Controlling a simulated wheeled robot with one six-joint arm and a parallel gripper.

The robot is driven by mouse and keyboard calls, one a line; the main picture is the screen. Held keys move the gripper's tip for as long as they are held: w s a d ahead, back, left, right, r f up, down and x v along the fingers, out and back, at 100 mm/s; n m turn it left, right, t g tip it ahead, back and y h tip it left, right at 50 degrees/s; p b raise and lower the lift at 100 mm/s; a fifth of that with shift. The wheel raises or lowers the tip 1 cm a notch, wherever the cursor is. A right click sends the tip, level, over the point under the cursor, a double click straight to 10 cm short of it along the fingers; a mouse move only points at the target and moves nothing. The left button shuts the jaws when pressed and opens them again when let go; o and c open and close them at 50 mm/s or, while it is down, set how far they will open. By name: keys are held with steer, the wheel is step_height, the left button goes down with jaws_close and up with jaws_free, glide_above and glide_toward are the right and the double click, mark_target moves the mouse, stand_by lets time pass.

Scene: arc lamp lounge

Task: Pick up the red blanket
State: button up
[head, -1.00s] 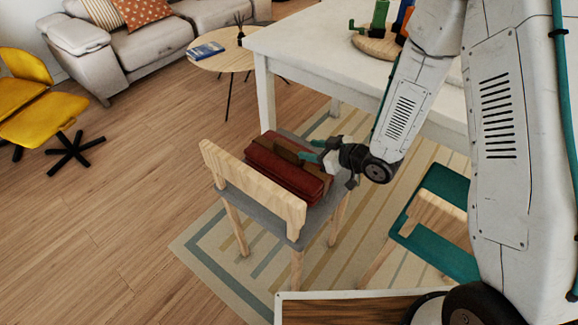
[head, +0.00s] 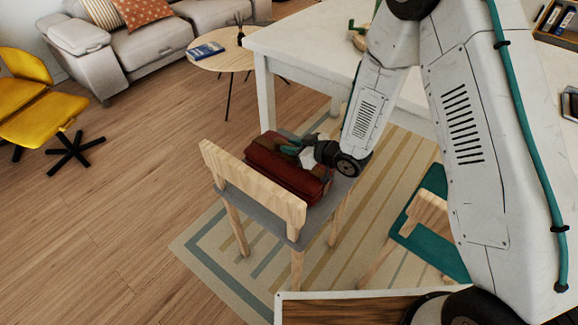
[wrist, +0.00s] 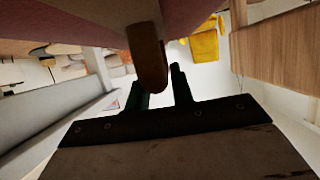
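The red blanket (head: 272,172) is a dark red folded bundle with brown strap-like parts, lying on the grey seat of a wooden chair. My gripper (head: 300,146) is at its upper right side in the head view, low against it and partly hiding it. In the wrist view my gripper (wrist: 160,84) has its two dark fingers apart. A rounded brown strap (wrist: 147,55) hangs at the gap between them, close to the left finger. The blanket's reddish underside (wrist: 70,15) fills the top edge. Whether the fingers touch it is unclear.
The chair's wooden backrest (head: 248,187) stands in front of the blanket. A white table (head: 315,45) is just behind, close to my arm. A teal chair (head: 435,225) stands at the right. Open wood floor (head: 110,230) lies left.

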jaws_close()
steer(key=shift+r, duration=0.1)
stand_by(1.1)
